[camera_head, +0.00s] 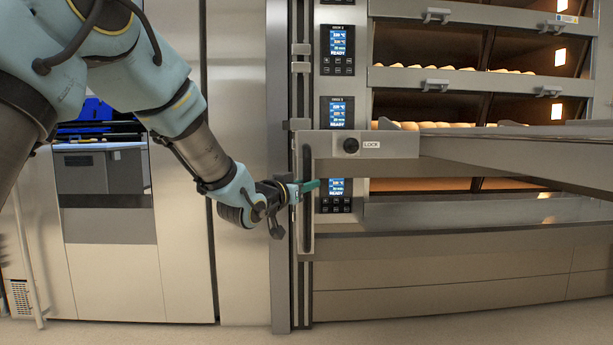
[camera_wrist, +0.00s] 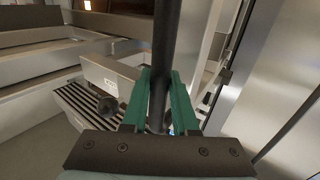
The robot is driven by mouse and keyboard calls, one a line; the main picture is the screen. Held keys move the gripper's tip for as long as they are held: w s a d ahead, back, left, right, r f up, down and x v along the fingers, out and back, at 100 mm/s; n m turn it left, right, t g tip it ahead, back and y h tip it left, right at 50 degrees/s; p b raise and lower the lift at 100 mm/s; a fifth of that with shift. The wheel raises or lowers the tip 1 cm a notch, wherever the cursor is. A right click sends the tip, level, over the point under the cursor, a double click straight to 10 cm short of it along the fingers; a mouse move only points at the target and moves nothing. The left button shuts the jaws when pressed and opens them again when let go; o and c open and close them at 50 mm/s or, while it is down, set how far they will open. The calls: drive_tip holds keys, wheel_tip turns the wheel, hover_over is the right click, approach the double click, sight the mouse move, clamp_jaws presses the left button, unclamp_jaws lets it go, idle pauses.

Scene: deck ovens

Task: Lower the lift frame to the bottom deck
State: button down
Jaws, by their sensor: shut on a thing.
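The lift frame (camera_head: 390,146) stands in front of the deck oven at the right in the head view. Its flat platform (camera_head: 520,150) reaches right, just above the bottom deck opening (camera_head: 420,185). A dark knob (camera_head: 351,145) with a LOCK label sits on its near corner; the knob also shows in the wrist view (camera_wrist: 108,104). My gripper (camera_head: 308,186) is at the frame's left end. In the wrist view its green fingers (camera_wrist: 160,95) are shut on the upright dark handle bar (camera_wrist: 166,45). The bar's lower part is hidden behind the gripper.
A vertical rail (camera_head: 300,90) runs beside the oven's control displays (camera_head: 338,50). Upper decks hold rows of loaves (camera_head: 450,69). The floor (camera_head: 250,334) in front looks clear.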

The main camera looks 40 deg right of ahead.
wheel_tip(320, 180, down, 30)
drive_tip(key=b, duration=1.6)
drive_tip(key=shift+r, duration=0.2)
drive_tip(key=shift+d, duration=0.1)
drive_tip(key=c, duration=0.7)
unclamp_jaws()
drive_tip(key=shift+f, duration=0.1)
drive_tip(key=p+v, duration=0.2)
drive_tip(key=v, duration=0.8)
drive_tip(key=shift+a+p, duration=0.35)
drive_tip(key=shift+a, duration=0.1)
